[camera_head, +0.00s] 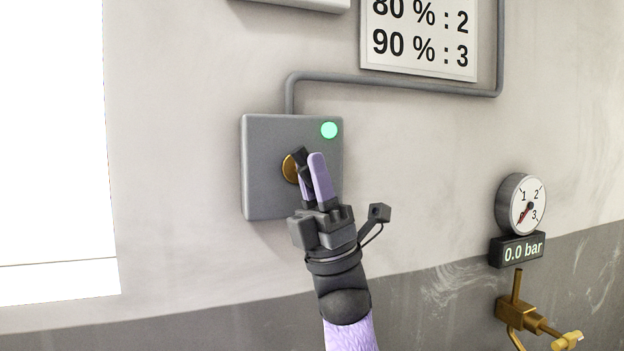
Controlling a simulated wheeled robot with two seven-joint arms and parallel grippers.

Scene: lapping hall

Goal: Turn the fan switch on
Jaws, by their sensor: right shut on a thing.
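The fan switch is a grey box (262,195) on the wall with a brass round knob (290,168) in its middle. A green light (328,130) glows at its upper right corner. My right gripper (307,160) reaches up from below and is shut at the knob, its fingers over the knob's right side. The fingers hide part of the knob, so its turn position cannot be told. My left gripper is not in view.
A grey pipe (400,84) runs from the box top to the right below a sign (420,35). At right are a round gauge (522,204), a "0.0 bar" display (517,251) and a brass valve (522,314). A bright white panel (52,130) is at left.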

